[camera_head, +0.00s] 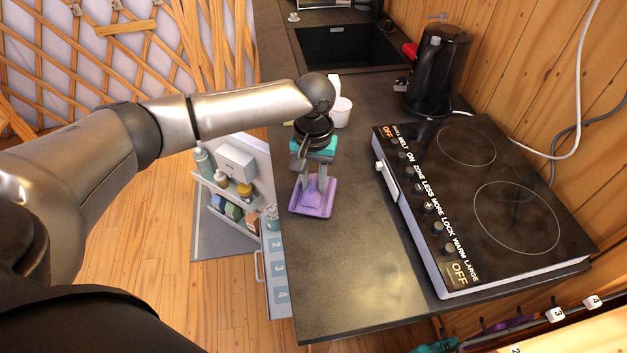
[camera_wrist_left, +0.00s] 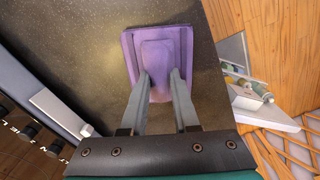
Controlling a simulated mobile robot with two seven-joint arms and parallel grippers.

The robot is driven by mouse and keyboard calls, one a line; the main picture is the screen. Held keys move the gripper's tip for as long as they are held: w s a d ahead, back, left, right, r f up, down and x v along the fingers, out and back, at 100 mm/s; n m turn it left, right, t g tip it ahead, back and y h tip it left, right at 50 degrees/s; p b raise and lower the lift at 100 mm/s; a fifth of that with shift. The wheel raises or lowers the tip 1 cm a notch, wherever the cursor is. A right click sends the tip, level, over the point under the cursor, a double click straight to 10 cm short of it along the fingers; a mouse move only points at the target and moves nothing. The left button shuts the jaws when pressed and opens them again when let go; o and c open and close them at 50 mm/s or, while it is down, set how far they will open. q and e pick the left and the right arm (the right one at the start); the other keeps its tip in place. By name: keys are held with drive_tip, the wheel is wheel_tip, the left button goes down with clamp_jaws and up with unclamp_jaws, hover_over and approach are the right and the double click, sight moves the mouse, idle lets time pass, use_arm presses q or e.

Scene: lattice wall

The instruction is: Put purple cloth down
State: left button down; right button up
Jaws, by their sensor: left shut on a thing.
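The purple cloth (camera_head: 320,209) is a folded square on the dark countertop, near its left edge. It also shows in the left wrist view (camera_wrist_left: 178,48), with a smaller raised fold in its middle. My left gripper (camera_head: 314,192) points down at the cloth and its fingers are shut on the raised fold. In the left wrist view the fingertips (camera_wrist_left: 160,82) meet the near part of that fold. The cloth appears to lie flat on the counter; any small gap under it cannot be told. My right gripper is not in view.
A black two-ring hob (camera_head: 480,185) stands right of the cloth, with a black kettle (camera_head: 437,70) behind it. A white cup (camera_head: 341,111) stands behind my gripper. A sink (camera_head: 348,45) is at the back. The counter (camera_head: 350,290) is clear in front of the cloth.

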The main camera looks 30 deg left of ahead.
sight(314, 183)
use_arm(q)
drive_tip(key=shift+f, duration=0.1)
drive_tip(key=c, duration=0.7)
unclamp_jaws()
drive_tip(key=shift+o, duration=0.2)
wheel_tip(314, 183, up, 12)
drive_tip(key=p, duration=0.2)
